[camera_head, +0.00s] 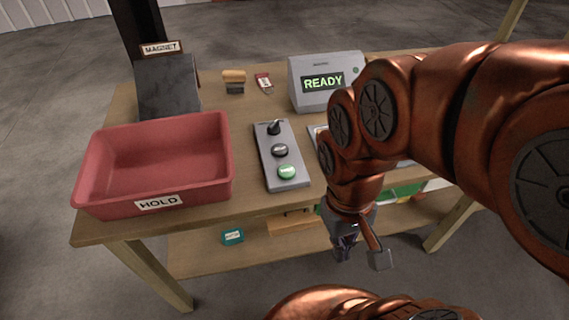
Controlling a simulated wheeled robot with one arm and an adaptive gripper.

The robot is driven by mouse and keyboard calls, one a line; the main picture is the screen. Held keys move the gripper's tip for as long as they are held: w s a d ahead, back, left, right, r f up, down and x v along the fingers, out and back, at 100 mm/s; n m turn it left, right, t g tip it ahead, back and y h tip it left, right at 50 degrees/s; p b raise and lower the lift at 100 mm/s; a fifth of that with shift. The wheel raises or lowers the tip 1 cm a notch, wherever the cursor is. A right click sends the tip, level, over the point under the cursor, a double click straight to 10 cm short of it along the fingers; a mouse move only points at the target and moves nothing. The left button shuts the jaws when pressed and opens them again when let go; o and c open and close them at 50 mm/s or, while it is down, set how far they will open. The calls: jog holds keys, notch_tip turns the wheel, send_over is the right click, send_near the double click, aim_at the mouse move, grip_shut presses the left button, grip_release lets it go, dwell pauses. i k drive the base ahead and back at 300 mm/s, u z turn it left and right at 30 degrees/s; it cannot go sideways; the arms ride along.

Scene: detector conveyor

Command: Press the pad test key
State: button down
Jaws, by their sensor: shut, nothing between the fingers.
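A grey control box (281,156) lies on the table. It carries a black knob or lever (274,128) at its far end, a dark round button (280,150) in the middle and a green round button (286,171) at its near end. The button labels are too small to read, so I cannot tell which one is the pad test key. My gripper (344,252) points down, shut and empty, in front of the table's near edge, to the right of and nearer than the green button. It touches none of the buttons.
A red HOLD bin (155,200) stands left of the control box. A display unit (325,82) reading READY stands behind, to the right. A MAGNET stand (168,95) is at the back left. My arm hides much of the table's right side. A lower shelf (205,257) holds small items.

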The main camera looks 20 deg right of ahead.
aim_at(286, 172)
jog(key=z, duration=1.2)
jog(key=k, duration=1.45)
jog(key=u, duration=1.65)
jog(key=i, duration=0.5)
